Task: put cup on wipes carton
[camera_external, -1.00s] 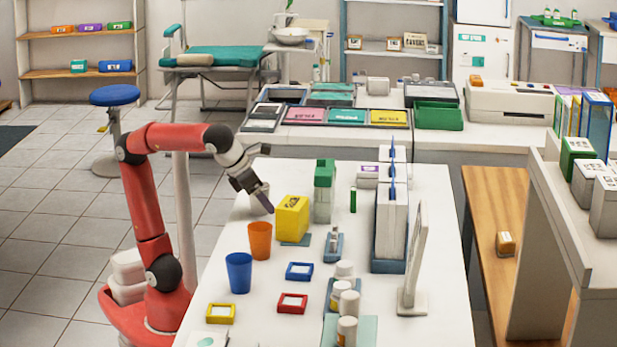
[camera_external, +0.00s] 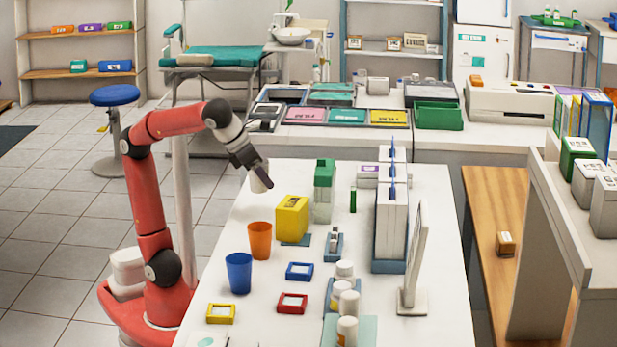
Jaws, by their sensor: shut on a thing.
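My gripper (camera_external: 262,173) is shut on a white cup (camera_external: 258,184) near the far left edge of the white table (camera_external: 230,310). The cup looks raised off the table, and the fingers hide part of it. A yellow carton (camera_external: 291,218) with dark marking, seemingly the wipes carton, stands upright just to the right and nearer the camera. The cup is apart from it and appears higher than its top. An orange cup (camera_external: 260,241) and a blue cup (camera_external: 239,273) stand on the table in front of the carton.
A green-topped bottle (camera_external: 324,190) stands right of the yellow carton. White upright boxes (camera_external: 391,222) and a tilted white panel (camera_external: 414,262) are farther right. Small blue (camera_external: 300,271), red (camera_external: 292,303) and yellow (camera_external: 221,313) trays lie in front.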

